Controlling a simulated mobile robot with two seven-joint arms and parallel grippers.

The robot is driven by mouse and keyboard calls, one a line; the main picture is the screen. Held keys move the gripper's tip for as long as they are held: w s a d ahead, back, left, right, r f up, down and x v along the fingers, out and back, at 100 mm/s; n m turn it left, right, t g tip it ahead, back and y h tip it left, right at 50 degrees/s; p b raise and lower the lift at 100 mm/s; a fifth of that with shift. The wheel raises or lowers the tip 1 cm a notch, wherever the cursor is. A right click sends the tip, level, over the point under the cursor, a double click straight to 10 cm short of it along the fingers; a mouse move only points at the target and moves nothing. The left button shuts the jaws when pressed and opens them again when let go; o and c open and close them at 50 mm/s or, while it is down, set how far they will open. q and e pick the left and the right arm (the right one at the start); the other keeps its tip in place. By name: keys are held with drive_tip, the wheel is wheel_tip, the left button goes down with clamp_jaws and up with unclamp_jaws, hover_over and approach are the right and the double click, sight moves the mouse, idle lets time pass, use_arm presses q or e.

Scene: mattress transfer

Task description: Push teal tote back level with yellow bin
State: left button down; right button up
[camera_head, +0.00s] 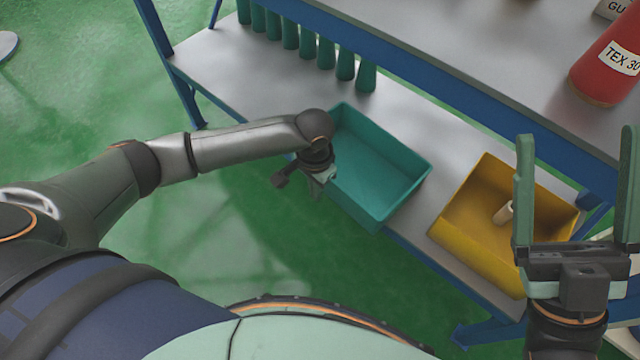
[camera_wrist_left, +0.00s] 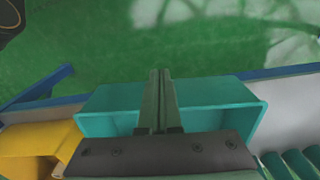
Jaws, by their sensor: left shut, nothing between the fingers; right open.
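The teal tote (camera_head: 378,172) is open and empty on the lower shelf. Its front corner sticks out past the shelf's front edge. The yellow bin (camera_head: 470,250) stands to its right on the same shelf, farther in from the edge, with a small pale cylinder (camera_head: 504,213) inside. My left gripper (camera_head: 320,192) is shut and empty at the tote's front-left wall; contact is unclear. In the left wrist view its fingers (camera_wrist_left: 160,75) overlap the teal tote (camera_wrist_left: 210,92), and the yellow bin (camera_wrist_left: 38,140) is at the left. My right gripper (camera_head: 577,140) is open, raised at the right.
Several teal bottles (camera_head: 308,45) stand in a row behind the tote on the grey lower shelf (camera_head: 215,65). A red canister (camera_head: 608,65) stands on the upper shelf (camera_head: 480,50), whose blue beam runs above the bins. Green floor lies open in front.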

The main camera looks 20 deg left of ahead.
sight(328, 194)
use_arm(q)
drive_tip(key=w+f+b, duration=0.1)
drive_tip(key=f, duration=0.1)
drive_tip(key=w+d+f+b, duration=0.1)
drive_tip(key=f+b, duration=0.1)
drive_tip(key=w+f+b, duration=0.1)
drive_tip(key=f+b, duration=0.1)
drive_tip(key=shift+w+d+f, duration=0.35)
drive_tip(key=shift+f, duration=0.05)
use_arm(e)
wheel_tip(328, 194, down, 6)
drive_tip(key=m, duration=0.1)
drive_tip(key=shift+w+a, duration=0.2)
drive_tip(key=shift+a, duration=0.05)
